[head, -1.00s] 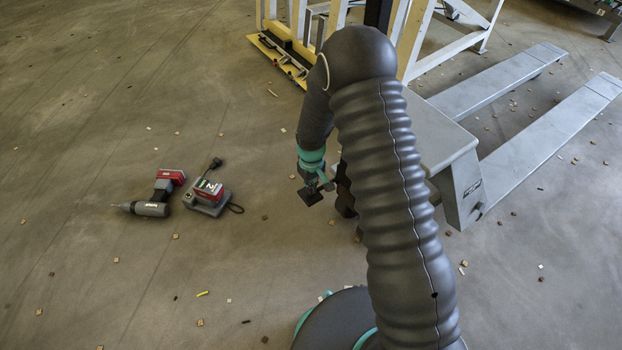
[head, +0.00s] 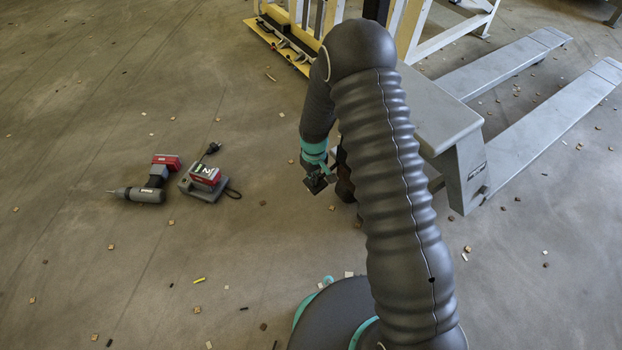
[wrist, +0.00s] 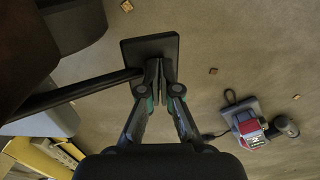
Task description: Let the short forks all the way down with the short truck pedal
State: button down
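The grey truck (head: 462,172) stands right of my arm, its two forks (head: 505,62) reaching to the upper right. The forks look low over the floor; I cannot tell the gap. The pedal, a dark square pad (wrist: 138,46) on a thin black bar (wrist: 82,92), is at my fingertips in the wrist view. My gripper (wrist: 158,70) has its fingers together, with nothing visible between them. The tips are at the pad's lower edge in that view; I cannot tell whether they press on it. In the head view my gripper (head: 317,172) is left of the truck, low down.
A red and grey drill (head: 148,187) and a charger with a red battery (head: 205,180) lie on the floor at left. A yellow-edged frame (head: 280,42) stands behind my arm. Small scraps dot the floor. The left and front floor is mostly clear.

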jog(key=shift+d+f, duration=0.15)
jog(key=shift+f, duration=0.45)
jog(key=shift+s+d+f, duration=0.15)
jog(key=shift+d, duration=0.05)
dwell(0.8)
jog(key=shift+a, duration=0.15)
dwell(0.5)
jog(key=shift+a+r, duration=0.1)
jog(key=shift+r, duration=0.3)
jog(key=s+a+r+p, duration=0.1)
jog(key=a+r, duration=0.1)
jog(key=r, duration=0.4)
jog(key=s+a+r+p, duration=0.1)
jog(key=a+r+p, duration=0.1)
jog(key=r, duration=0.4)
jog(key=shift+s+r, duration=0.35)
